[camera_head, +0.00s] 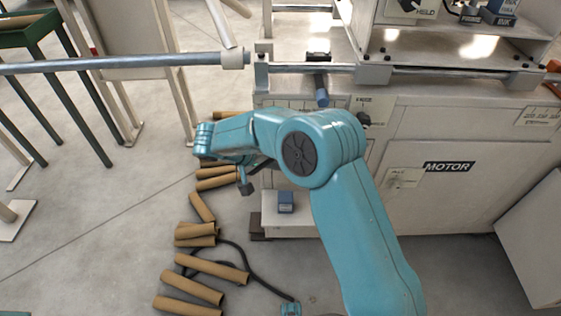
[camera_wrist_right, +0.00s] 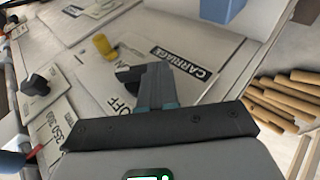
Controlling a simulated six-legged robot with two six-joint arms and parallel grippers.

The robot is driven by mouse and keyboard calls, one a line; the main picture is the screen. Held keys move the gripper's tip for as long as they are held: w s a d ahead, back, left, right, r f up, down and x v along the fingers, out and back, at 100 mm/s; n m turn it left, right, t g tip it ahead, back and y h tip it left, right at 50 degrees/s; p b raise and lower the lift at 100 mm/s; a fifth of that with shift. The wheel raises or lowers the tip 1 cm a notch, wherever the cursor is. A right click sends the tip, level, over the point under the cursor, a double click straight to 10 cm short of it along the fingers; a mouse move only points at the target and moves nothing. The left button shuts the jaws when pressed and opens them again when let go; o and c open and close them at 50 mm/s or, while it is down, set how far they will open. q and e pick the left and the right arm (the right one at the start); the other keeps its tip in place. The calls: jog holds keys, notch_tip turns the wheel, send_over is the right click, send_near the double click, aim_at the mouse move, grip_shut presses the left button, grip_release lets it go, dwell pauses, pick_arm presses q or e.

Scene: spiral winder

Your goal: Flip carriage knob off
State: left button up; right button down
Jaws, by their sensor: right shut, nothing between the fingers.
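The plate labelled CARRIAGE (camera_wrist_right: 190,62) fills the middle of the right wrist view, with OFF printed at its lower left. A black knob (camera_wrist_right: 128,74) sits on this plate, partly hidden by my fingers. My right gripper (camera_wrist_right: 156,72) is shut and empty, its fingertips close beside the knob's right side. I cannot tell whether they touch it. In the head view my teal right arm covers part of the machine front, and the carriage knob cannot be made out there.
A yellow knob-like part (camera_wrist_right: 103,45) sticks up beyond the carriage knob. Another black knob (camera_wrist_right: 37,84) is on a plate at left. A blue handle (camera_head: 321,91) juts from the machine (camera_head: 450,185). Cardboard tubes (camera_head: 211,269) lie on the floor at left.

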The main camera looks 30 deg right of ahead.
jog(key=shift+f+b, duration=0.35)
jog(key=shift+f, duration=0.15)
jog(key=shift+r, duration=0.1)
jog(key=shift+r+p, duration=0.45)
jog(key=shift+r, duration=0.25)
jog(key=shift+w+a, duration=0.1)
